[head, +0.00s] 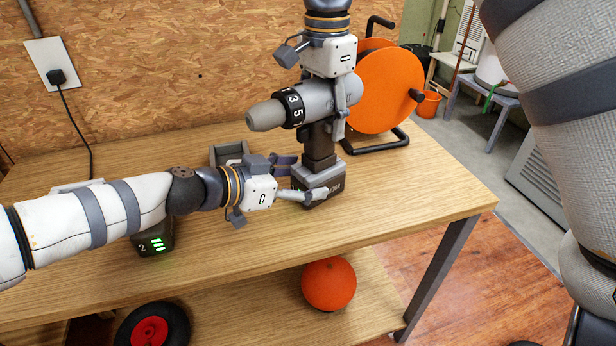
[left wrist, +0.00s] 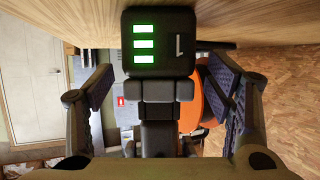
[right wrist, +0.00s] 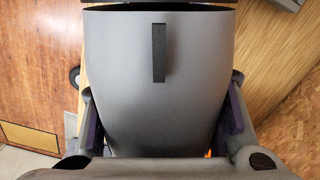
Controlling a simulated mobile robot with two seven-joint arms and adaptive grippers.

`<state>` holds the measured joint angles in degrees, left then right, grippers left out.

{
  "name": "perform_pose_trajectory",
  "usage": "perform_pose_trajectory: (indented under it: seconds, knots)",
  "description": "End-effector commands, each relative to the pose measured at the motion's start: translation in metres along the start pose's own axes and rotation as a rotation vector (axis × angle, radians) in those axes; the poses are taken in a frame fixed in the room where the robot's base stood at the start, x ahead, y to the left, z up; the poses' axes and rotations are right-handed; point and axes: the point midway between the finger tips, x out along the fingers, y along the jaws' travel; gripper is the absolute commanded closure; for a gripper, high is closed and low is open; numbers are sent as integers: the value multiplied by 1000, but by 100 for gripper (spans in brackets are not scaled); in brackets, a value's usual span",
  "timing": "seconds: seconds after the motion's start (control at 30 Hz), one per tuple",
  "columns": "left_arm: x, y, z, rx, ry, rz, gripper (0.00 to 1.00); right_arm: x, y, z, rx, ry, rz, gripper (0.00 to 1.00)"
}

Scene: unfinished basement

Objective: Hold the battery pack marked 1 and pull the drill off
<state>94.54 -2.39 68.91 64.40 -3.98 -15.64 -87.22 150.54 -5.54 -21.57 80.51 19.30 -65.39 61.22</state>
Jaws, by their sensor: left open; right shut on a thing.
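The drill (head: 316,97), grey with a numbered black collar, stands upright on the workbench, its chuck pointing left. Its dark battery pack (head: 325,187) is at the foot of the handle. In the left wrist view the battery pack (left wrist: 160,42) shows a 1 and three lit green bars. My left gripper (head: 303,178) is open, low at the pack; its fingers (left wrist: 160,88) lie either side with gaps. My right gripper (head: 328,108) comes from above and is shut on the drill body, which fills the right wrist view (right wrist: 160,90).
A battery marked 2 (head: 152,243) stands on the workbench (head: 420,195) under my left arm. A grey holder (head: 228,152) lies behind my left gripper. An orange cable reel (head: 385,85) stands behind the drill. The bench's right end is clear.

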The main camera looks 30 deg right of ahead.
Motion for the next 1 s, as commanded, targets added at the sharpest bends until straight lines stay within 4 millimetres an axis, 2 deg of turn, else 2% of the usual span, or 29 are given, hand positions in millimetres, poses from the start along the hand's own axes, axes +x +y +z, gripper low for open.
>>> perform_pose_trajectory:
  seconds: [0.1,0.2,0.5,0.57,0.8,0.83,0.97,1.0]
  knots:
    - [20,1,0,0,-1,1,27,-1,0,-1,0,3,-3,100]
    - [28,0,0,1,-1,1,27,-1,0,-1,0,3,-3,100]
    - [31,0,0,1,-1,1,27,-1,0,-1,0,3,-3,100]
    - [31,0,0,1,-1,1,38,-1,0,-1,0,3,-3,100]
    - [31,0,0,1,-1,0,92,-1,0,-1,0,3,-3,100]
    - [31,0,0,1,-1,0,53,-1,0,-1,0,3,-3,100]
    - [31,0,0,1,-1,0,82,-1,0,-1,0,3,-3,100]
    - [31,0,0,1,-1,0,84,-1,0,-1,0,2,-3,100]
